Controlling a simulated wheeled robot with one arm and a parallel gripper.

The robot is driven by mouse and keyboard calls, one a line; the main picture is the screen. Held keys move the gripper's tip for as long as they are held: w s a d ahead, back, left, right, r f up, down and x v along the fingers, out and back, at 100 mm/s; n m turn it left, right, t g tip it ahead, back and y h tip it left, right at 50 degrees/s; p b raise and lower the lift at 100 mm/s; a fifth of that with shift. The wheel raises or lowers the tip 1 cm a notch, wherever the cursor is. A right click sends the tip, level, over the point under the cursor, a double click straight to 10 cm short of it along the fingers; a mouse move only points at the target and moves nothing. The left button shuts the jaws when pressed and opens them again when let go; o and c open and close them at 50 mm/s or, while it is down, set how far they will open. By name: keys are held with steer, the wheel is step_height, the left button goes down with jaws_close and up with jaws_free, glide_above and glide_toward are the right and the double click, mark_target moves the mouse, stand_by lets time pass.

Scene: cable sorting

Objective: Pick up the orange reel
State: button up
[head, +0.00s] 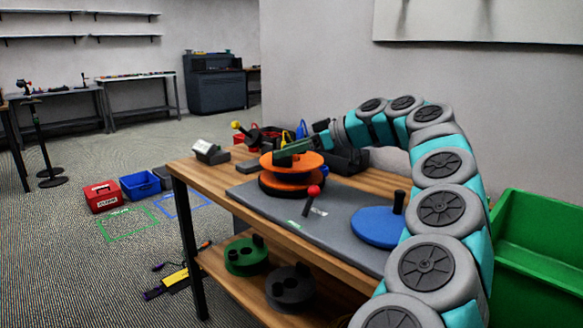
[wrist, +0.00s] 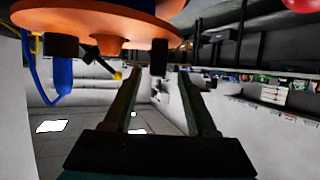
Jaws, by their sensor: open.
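The orange reel (head: 292,178) lies flat on the grey mat on the workbench, with a dark band between its two orange discs. My gripper (head: 282,154) is just above its top disc, reached from the far side by my curved arm. In the wrist view, which looks upside down, the orange reel (wrist: 120,22) fills the top left, with dark upright pegs on its face. My gripper (wrist: 158,75) is open there, and one dark peg appears between or just beyond the fingertips. I cannot tell whether the fingers touch it.
A blue reel (head: 377,228) with a black peg lies right on the mat (head: 330,240). A red ball-topped peg (head: 313,191) stands near the orange reel. Green (head: 245,257) and black (head: 290,289) reels sit on the lower shelf. A green bin (head: 540,245) stands right.

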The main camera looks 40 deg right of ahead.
mark_target(272, 165)
steer(key=p+x, duration=0.1)
steer(key=x, duration=0.4)
steer(key=shift+w+d+f, duration=0.1)
steer(key=shift+w+f, duration=0.1)
jaws_close()
stand_by(1.2)
